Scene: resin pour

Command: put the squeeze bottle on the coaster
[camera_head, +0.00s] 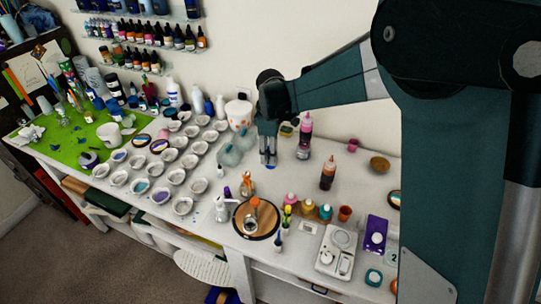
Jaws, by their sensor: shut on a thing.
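My gripper (268,157) points straight down over the back middle of the table. It is shut on a narrow thing with blue at its lower end (270,167). The fingers hide most of it, and I cannot tell for sure that it is the squeeze bottle. I cannot tell whether its base touches the table. Round coaster-like discs with dark rims lie at the left, one (159,146) beside the white cups and another (120,155) nearer the front. A further one (394,198) shows partly at the right edge of the table. Which is the task's coaster is unclear.
A tall pink bottle (305,135) stands right of my gripper, and a dark amber bottle (328,172) farther right. A round wooden board (243,219) holds a jar in front. Many white cups (177,176) crowd the left. Some table is clear right of my gripper.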

